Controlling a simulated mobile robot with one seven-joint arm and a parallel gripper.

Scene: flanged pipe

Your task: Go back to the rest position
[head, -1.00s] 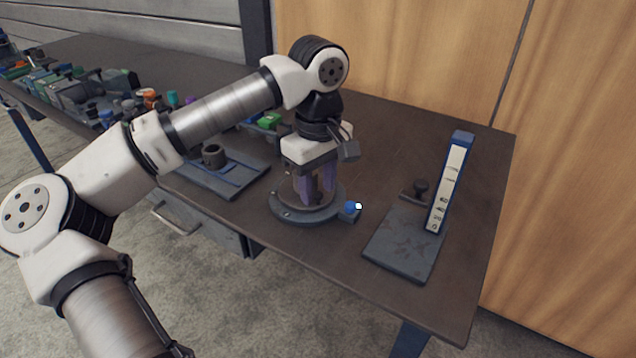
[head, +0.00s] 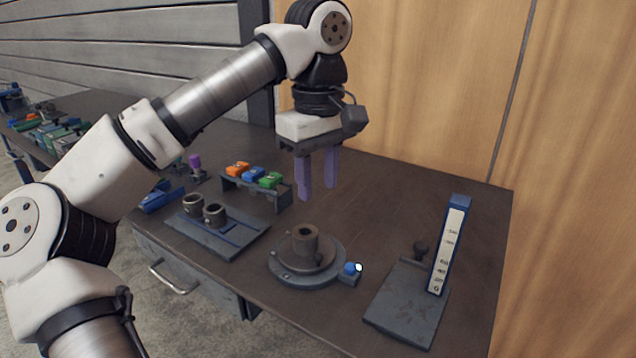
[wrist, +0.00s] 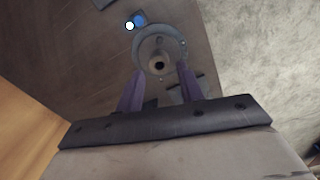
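My gripper (head: 318,190) hangs above the table, fingers pointing down, with two purple fingers apart and nothing between them. Below it, a brown flanged pipe piece (head: 306,243) stands upright in a round grey base (head: 290,276) with a blue button (head: 352,268) at its side. In the wrist view, the flanged pipe piece (wrist: 159,64) shows beyond the two fingertips, clear of them, with the blue button (wrist: 139,19) above it.
A plate with two short pipe sockets (head: 215,213) lies left of the base. A small rack of orange, blue and green blocks (head: 256,187) stands behind it. At right, a plate with an upright blue-white gauge (head: 450,243) stands near the table edge. A wooden wall (head: 430,90) is behind.

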